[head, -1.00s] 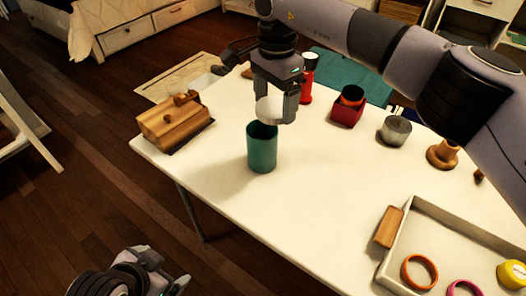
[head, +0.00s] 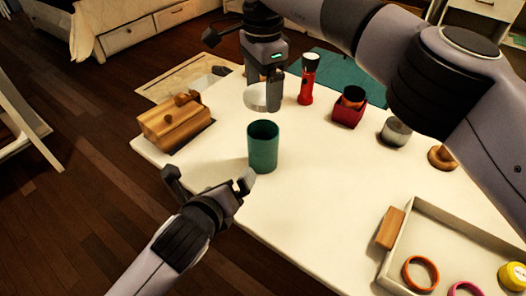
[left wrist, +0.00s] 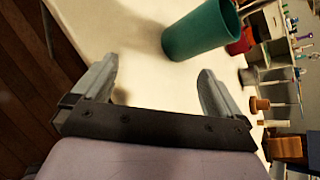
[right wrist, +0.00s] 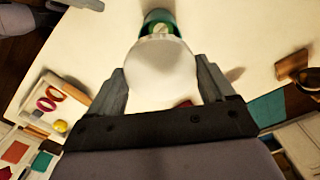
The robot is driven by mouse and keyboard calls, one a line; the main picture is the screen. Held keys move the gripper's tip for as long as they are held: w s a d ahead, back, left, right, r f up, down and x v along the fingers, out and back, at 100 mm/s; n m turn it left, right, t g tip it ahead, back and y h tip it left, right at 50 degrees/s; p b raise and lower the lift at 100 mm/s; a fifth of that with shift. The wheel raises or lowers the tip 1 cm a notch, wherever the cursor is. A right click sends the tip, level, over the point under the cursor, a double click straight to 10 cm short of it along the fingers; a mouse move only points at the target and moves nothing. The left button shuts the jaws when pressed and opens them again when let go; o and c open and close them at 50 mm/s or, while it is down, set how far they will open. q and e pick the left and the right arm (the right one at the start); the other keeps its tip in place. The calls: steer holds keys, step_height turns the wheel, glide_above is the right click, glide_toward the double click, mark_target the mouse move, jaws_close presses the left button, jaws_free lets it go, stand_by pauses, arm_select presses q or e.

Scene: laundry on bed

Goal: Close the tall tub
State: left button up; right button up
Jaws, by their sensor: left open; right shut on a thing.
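The tall tub is a dark green cylinder (head: 263,148) standing upright and open on the white table. It also shows in the left wrist view (left wrist: 196,32) and partly in the right wrist view (right wrist: 158,18). My right gripper (head: 262,98) is shut on a round white lid (head: 257,97), above and behind the tub. The lid also shows in the right wrist view (right wrist: 160,72), apart from the tub. My left gripper (head: 208,182) is open and empty, at the table's left edge, left of and nearer than the tub. Its fingers also show in the left wrist view (left wrist: 158,85).
A wooden box (head: 176,122) lies at the table's left corner. A red flashlight (head: 308,80), a red box (head: 348,108) and a grey tin (head: 396,131) stand farther back. A tray (head: 400,255) with rings is at right. The table's middle is clear.

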mark_target(263, 148)
arm_select(q)
steer(key=d+m, duration=0.1)
steer(key=m, duration=0.1)
steer(key=w+d+r+m+t+h, duration=0.1)
steer(key=m, duration=0.2)
steer(key=w+d+r+m, duration=0.1)
steer(key=d+m, duration=0.1)
steer(key=m, duration=0.1)
steer(key=shift+w+r+t, duration=0.1)
steer(key=shift+w+t, duration=0.15)
steer(key=shift+t, duration=0.05)
steer(key=shift+w, duration=0.1)
steer(key=shift+x, duration=5.85)
steer(key=shift+d, duration=0.2)
steer(key=c, duration=1.4)
arm_select(e)
steer(key=shift+f, duration=2.45)
